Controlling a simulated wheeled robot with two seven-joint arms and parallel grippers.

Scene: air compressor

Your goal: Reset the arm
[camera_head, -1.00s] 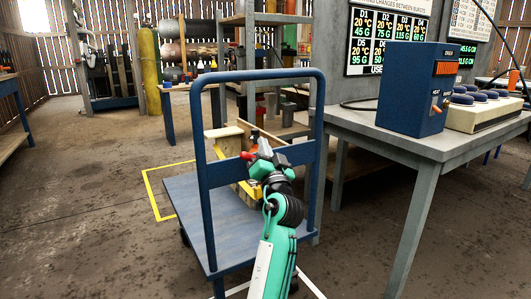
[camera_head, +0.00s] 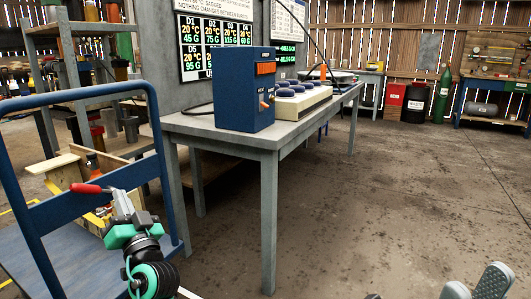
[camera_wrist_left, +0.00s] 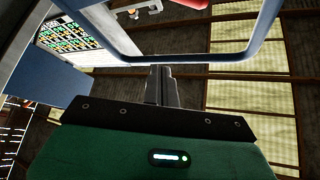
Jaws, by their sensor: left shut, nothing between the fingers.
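My left gripper (camera_head: 122,205) is shut with nothing between its fingers. In the head view it is at the lower left, in front of the blue cart's (camera_head: 62,268) push handle. In the left wrist view its dark fingers (camera_wrist_left: 162,85) lie together, with the blue handle bar (camera_wrist_left: 200,60) beyond them. A red piece (camera_head: 90,188) shows just left of the fingers; what it belongs to is unclear. At the bottom right edge, grey finger-like parts (camera_head: 492,282) of my right gripper show. Most of it is cut off, so its opening is unclear.
A grey table (camera_head: 270,140) right of the cart holds a blue box (camera_head: 245,90) and a pale unit with dark blue domes (camera_head: 300,105). Wooden pieces (camera_head: 55,163) show by the cart. A shelf (camera_head: 80,28) stands behind. The floor (camera_head: 400,200) at right is clear.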

